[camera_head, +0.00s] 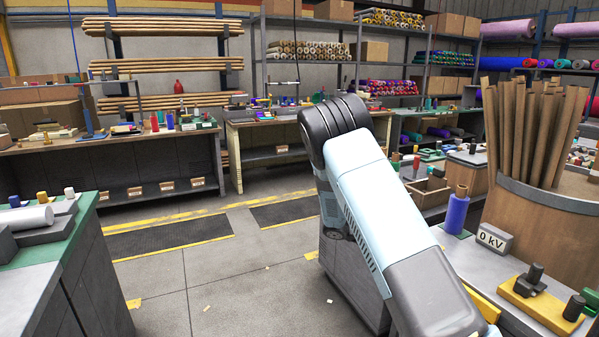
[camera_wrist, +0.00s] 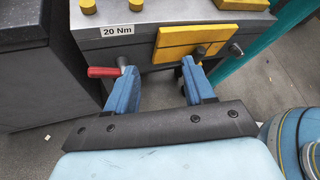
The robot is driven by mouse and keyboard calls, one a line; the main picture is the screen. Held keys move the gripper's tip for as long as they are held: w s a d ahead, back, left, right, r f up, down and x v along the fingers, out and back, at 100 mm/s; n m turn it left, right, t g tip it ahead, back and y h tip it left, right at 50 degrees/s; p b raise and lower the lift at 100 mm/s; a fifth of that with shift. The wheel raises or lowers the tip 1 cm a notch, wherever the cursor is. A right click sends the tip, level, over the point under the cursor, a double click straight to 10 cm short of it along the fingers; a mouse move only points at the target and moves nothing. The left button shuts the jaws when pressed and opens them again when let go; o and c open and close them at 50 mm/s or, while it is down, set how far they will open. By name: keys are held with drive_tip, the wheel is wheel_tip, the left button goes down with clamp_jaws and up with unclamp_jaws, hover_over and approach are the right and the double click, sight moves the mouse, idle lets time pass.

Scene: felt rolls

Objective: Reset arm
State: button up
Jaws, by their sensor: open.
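My gripper (camera_wrist: 160,88) shows in the wrist view with its two blue fingers spread apart. It is open, and nothing is between the fingers. Beyond the fingertips is a grey metal unit (camera_wrist: 140,48) with a "20 Nm" label, yellow blocks (camera_wrist: 190,42) and a red-handled lever (camera_wrist: 103,71). The left finger is close to the lever; I cannot tell whether they touch. In the head view my arm rises from the lower right and bends at a dark elbow; my gripper is hidden there.
A green-topped bench (camera_head: 75,222) stands at left. The middle floor (camera_head: 225,275) is mostly clear.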

drive_tip(key=s+r+m+y, duration=0.8)
drive_tip(key=s+r+m, duration=0.5)
drive_tip(key=s+r, duration=0.75)
drive_tip(key=s+a+r+m+t+y, duration=0.2)
drive_tip(key=s+r+m, duration=0.3)
drive_tip(key=s, duration=0.4)
drive_tip(key=s+a+r+m+t+y, duration=0.2)
drive_tip(key=s+a+r+m+t, duration=0.1)
drive_tip(key=s, duration=0.7)
wheel_tip(320, 180, up, 3)
drive_tip(key=shift+a+f+m+y, duration=0.1)
drive_tip(key=shift+a+m+y, duration=0.3)
drive_tip(key=shift+a+m, duration=0.45)
